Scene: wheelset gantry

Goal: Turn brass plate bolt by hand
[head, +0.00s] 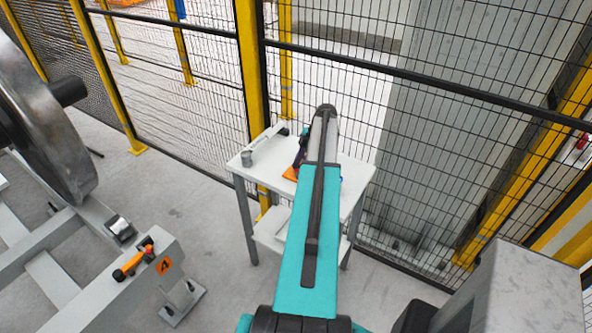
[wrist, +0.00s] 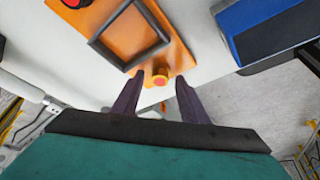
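An orange plate (wrist: 186,60) lies on the white table in the wrist view. A small brass-yellow bolt with a red centre (wrist: 160,77) sits near its lower edge, and a dark square frame (wrist: 157,47) lies on the plate above it. My gripper (wrist: 157,86) is open, its two dark fingers apart. In the picture the bolt shows between and slightly beyond the fingertips; I see no contact. In the head view my arm hides most of the plate; only an orange edge (head: 290,174) shows, and the bolt is hidden.
The white table (head: 253,184) stands against a yellow-posted mesh fence (head: 200,85). A blue and dark box (wrist: 270,30) is right of the plate. A grey cylinder (head: 246,158) stands at the table's left. A large metal wheel (head: 45,130) is far left.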

